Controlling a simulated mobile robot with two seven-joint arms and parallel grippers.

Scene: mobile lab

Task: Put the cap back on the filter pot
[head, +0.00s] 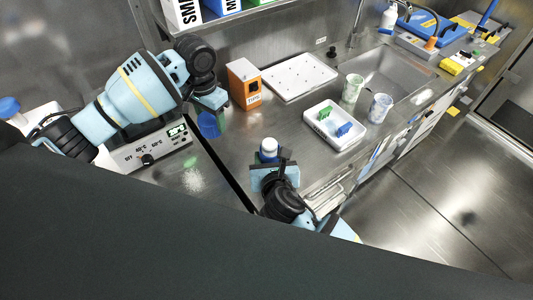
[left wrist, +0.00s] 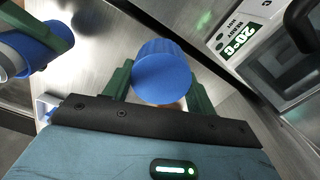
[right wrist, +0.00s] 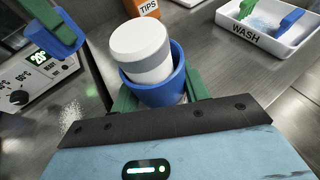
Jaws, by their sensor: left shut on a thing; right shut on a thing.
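The blue cap (left wrist: 162,72) is held between the green fingers of my left gripper (head: 212,104). In the head view the cap (head: 209,125) hangs below those fingers, left of the pot and apart from it. The filter pot, a blue cup (right wrist: 155,92) with a white and grey cylinder (right wrist: 142,50) standing up out of it, is between the fingers of my right gripper (right wrist: 158,100). In the head view the pot (head: 268,150) looks roughly upright. Its lower part is hidden by my right gripper. The pot also shows at the left of the left wrist view (left wrist: 25,52).
A heater box with a display (head: 150,150) stands left of the pot. Behind are an orange tips box (head: 244,84) and a white dotted tray (head: 300,76).

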